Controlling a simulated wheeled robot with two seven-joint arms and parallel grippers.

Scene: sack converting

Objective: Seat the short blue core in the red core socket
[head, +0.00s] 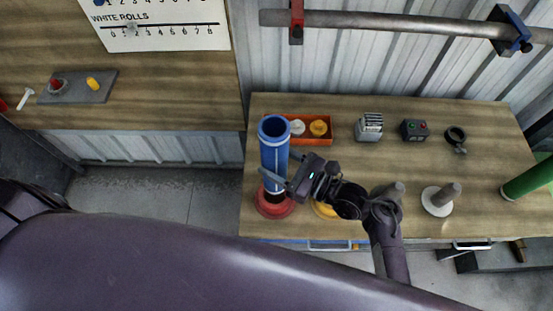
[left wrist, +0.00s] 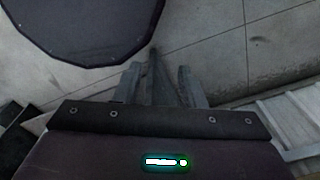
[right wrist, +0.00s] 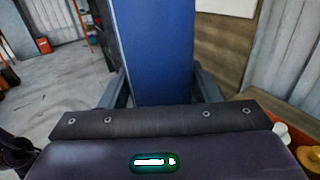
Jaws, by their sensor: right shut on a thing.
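The blue core (head: 274,150) is an upright hollow tube with a pale band near its lower end. My right gripper (head: 276,184) is shut on it, low on its side. The core also fills the middle of the right wrist view (right wrist: 155,50), between the fingers (right wrist: 162,92). The red core socket (head: 274,208) is a round red base on the bench, directly below the core. A dark area shows between the core's lower end and the red base; I cannot tell whether a post is inside the core. My left gripper (left wrist: 158,88) is open and empty over the floor.
A yellow socket (head: 322,210) is partly behind my right arm. A white socket (head: 430,208) with a grey post stands further right. An orange tray (head: 325,141) is behind the core. A green roll (head: 528,180) is at the right edge. A rail (head: 400,22) runs above.

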